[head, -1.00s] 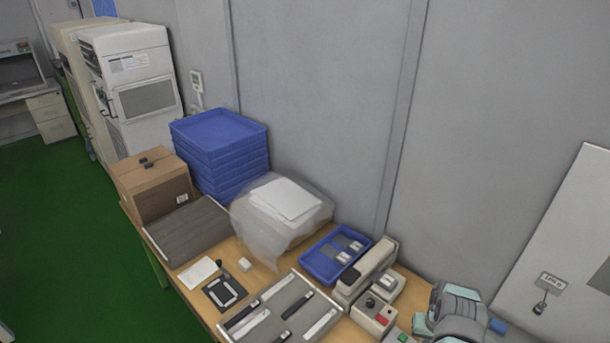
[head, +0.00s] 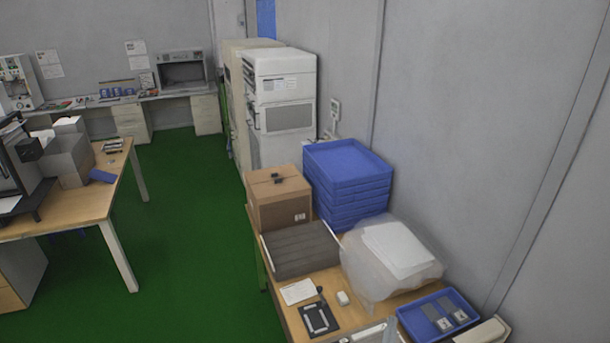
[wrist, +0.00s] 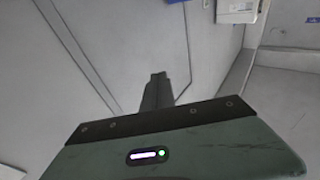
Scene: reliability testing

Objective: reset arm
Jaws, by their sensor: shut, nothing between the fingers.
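My gripper (wrist: 157,86) shows in the wrist view as a narrow dark finger shape rising from its dark mount. It is shut and empty. It points toward grey wall panels (wrist: 100,50) and touches nothing that I can see. In the head view no part of my arm or gripper is in view.
In the head view a wooden bench (head: 285,312) at the right holds a cardboard box (head: 278,200), stacked blue trays (head: 348,180), a plastic-wrapped bundle (head: 392,258) and a blue tray (head: 438,315). Another desk (head: 60,222) stands left. Green floor (head: 190,220) between is clear.

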